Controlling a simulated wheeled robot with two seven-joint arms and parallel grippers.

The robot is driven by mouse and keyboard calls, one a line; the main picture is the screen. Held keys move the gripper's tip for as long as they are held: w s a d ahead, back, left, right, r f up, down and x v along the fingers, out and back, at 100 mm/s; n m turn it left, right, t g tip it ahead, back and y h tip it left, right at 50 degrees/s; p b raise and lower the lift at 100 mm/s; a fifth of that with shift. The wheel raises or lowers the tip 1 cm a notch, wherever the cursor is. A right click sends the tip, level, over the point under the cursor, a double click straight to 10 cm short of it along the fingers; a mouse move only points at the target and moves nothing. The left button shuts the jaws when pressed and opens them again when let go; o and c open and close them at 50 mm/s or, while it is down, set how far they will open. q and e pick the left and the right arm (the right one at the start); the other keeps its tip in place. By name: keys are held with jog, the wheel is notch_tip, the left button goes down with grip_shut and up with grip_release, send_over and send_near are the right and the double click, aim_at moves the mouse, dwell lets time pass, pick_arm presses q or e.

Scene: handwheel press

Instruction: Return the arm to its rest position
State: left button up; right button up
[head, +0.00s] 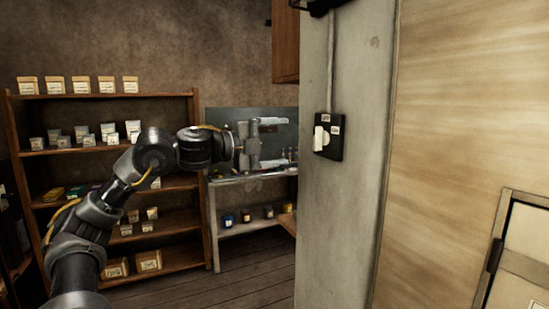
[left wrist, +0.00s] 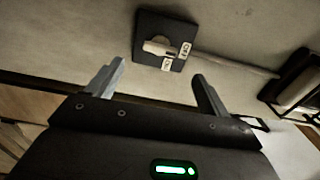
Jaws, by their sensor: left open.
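My left arm (head: 155,150) reaches in from the left in the head view, bent at the elbow and raised. My left gripper (head: 276,142) is open and empty, left of the grey post and in front of the back shelves. In the left wrist view the two fingers of the gripper (left wrist: 158,72) stand wide apart with nothing between them. A black switch plate with a white lever (head: 322,138) is on the grey post; it also shows beyond the fingertips in the left wrist view (left wrist: 178,61), apart from them. My right gripper is not in view.
The grey post (head: 355,220) stands close to the right of the gripper. A wooden shelf unit (head: 100,96) with small boxes stands at the left. A workbench (head: 250,228) with jars is behind the gripper. A wooden panel (head: 460,110) fills the right side.

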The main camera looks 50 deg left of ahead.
pick_arm(q)
jog(key=shift+s+a, duration=0.1)
jog(key=shift+s, duration=0.25)
dwell(0.4)
